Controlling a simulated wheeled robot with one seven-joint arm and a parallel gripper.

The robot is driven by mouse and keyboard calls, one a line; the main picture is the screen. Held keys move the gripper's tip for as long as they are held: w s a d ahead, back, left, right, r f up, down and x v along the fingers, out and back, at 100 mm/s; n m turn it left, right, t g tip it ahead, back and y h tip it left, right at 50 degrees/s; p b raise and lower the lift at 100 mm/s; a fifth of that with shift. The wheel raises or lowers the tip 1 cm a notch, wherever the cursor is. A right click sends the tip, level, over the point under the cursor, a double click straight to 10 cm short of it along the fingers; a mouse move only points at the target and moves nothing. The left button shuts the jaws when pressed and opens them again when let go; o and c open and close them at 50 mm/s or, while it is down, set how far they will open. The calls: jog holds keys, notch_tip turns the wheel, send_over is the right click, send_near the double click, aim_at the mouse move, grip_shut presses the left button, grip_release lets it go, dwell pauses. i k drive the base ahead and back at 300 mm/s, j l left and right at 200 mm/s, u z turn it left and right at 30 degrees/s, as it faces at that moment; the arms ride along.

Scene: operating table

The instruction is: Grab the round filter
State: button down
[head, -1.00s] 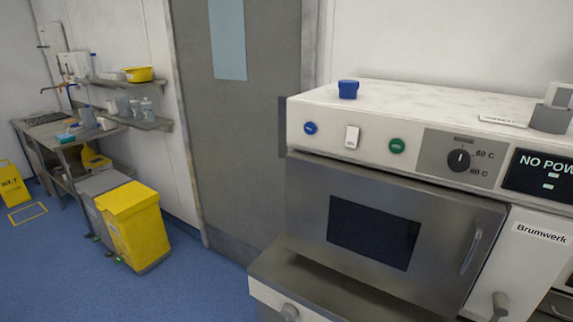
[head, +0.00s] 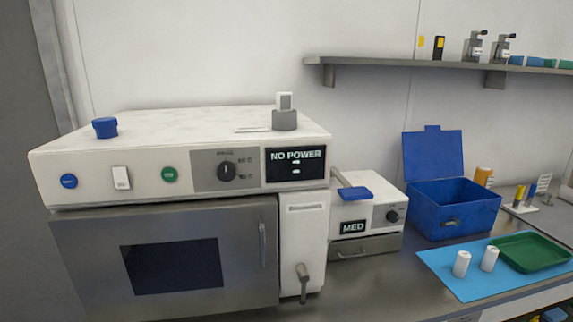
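I cannot tell for certain which thing is the round filter. A small round blue piece (head: 105,128) stands on top of the white machine at its left. A grey round piece with a white block in it (head: 285,115) stands on the same top at the right. Two white cylinders, one at the left (head: 461,264) and one at the right (head: 489,258), stand upright on a light blue mat (head: 450,283). My gripper is not in view.
The white machine (head: 180,200) has a shut steel door and a "NO POWER" display. Right of it on the steel counter are a smaller "MED" device (head: 370,220), an open blue box (head: 455,215) and a green tray (head: 530,252). A wall shelf (head: 400,63) holds bottles.

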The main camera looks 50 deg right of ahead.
aim_at(284, 99)
jog(key=z, duration=0.4)
jog(key=j+z, duration=0.55)
jog(key=z, duration=0.3)
jog(key=j+z, duration=0.4)
jog(key=k+j, duration=0.15)
